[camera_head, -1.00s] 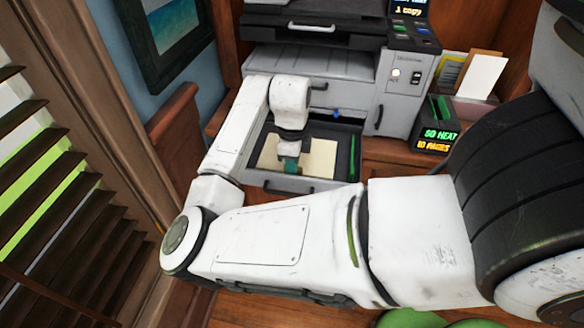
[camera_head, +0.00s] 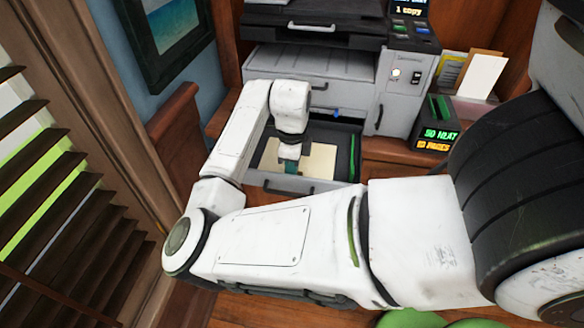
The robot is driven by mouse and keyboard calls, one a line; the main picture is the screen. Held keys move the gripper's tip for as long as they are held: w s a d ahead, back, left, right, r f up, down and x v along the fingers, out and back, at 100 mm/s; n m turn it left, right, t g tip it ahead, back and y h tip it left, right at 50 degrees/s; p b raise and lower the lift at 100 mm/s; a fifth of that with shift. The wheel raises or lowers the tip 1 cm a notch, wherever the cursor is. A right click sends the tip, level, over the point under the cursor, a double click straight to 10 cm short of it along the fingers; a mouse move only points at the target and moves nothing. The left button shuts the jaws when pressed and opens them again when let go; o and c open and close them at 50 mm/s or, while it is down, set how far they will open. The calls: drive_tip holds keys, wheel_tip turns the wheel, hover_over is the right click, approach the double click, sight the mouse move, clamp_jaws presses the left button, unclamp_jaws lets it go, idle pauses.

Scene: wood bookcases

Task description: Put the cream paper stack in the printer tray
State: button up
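The cream paper stack (camera_head: 319,165) lies inside the open, pulled-out printer tray (camera_head: 357,153), within its dark walls as far as I can see. My gripper (camera_head: 290,169) points down into the tray, right over the stack. A small teal part shows at its tip, at or near the paper. The fingers are too small and too hidden by my wrist to show whether they are open or shut, or whether they touch the stack. My arm hides part of the tray's left side.
The grey printer (camera_head: 398,85) stands behind the tray, with closed drawers above it. A black box with lit text (camera_head: 437,135) and a paper holder (camera_head: 476,105) stand to the right. A wooden panel (camera_head: 172,130) is close on the left, beside window blinds (camera_head: 50,200).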

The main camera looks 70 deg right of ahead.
wheel_tip(320, 180, up, 12)
drive_tip(key=shift+f, duration=0.2)
idle(0.4)
